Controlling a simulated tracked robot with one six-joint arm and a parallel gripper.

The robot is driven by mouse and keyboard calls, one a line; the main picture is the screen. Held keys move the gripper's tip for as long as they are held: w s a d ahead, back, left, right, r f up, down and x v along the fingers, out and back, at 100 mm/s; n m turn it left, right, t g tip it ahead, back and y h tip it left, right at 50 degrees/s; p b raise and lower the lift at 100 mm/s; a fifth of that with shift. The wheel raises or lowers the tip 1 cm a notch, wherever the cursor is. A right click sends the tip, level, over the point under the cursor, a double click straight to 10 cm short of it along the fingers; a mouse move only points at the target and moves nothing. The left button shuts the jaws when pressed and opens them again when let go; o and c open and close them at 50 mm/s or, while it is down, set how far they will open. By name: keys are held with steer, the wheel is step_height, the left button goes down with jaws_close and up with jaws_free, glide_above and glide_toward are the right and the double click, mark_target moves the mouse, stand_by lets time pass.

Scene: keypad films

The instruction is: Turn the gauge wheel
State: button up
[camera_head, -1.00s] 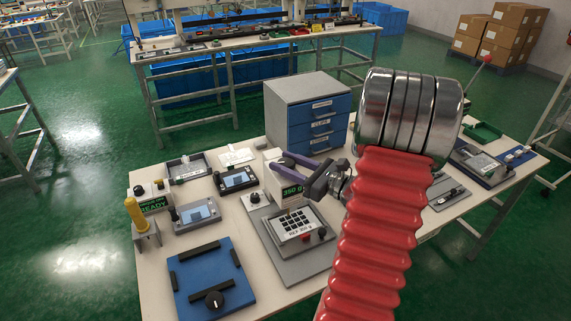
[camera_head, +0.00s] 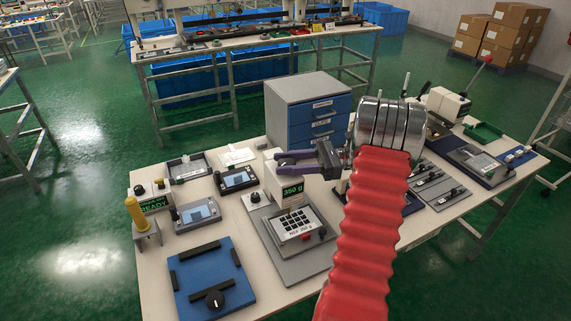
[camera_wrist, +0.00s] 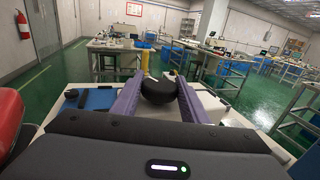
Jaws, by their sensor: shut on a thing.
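My gripper (camera_head: 278,164) has purple fingers and is at the top of a white gauge box (camera_head: 292,205) with a green "350 g" display. In the wrist view, a round black wheel (camera_wrist: 158,88) sits between the fingers of my gripper (camera_wrist: 160,78), which are shut on it. The wheel's lower part is hidden. In the head view the wheel is hidden by the fingers. The gauge stands on a grey base plate (camera_head: 284,268) with a keypad (camera_head: 296,226) in front.
A blue plate with a black knob (camera_head: 214,299) lies front left. A yellow-handled fixture (camera_head: 140,224) and small display units stand at the left. A drawer cabinet (camera_head: 310,112) stands behind the gauge. My red arm hides part of the table's right side.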

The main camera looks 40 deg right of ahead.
steer(key=shift+n+g+y, duration=0.6)
steer(key=shift+n+g, duration=0.2)
steer(key=shift+g, duration=0.3)
steer(key=o, duration=1.1)
steer(key=shift+c, duration=0.2)
steer(key=shift+c, duration=0.3)
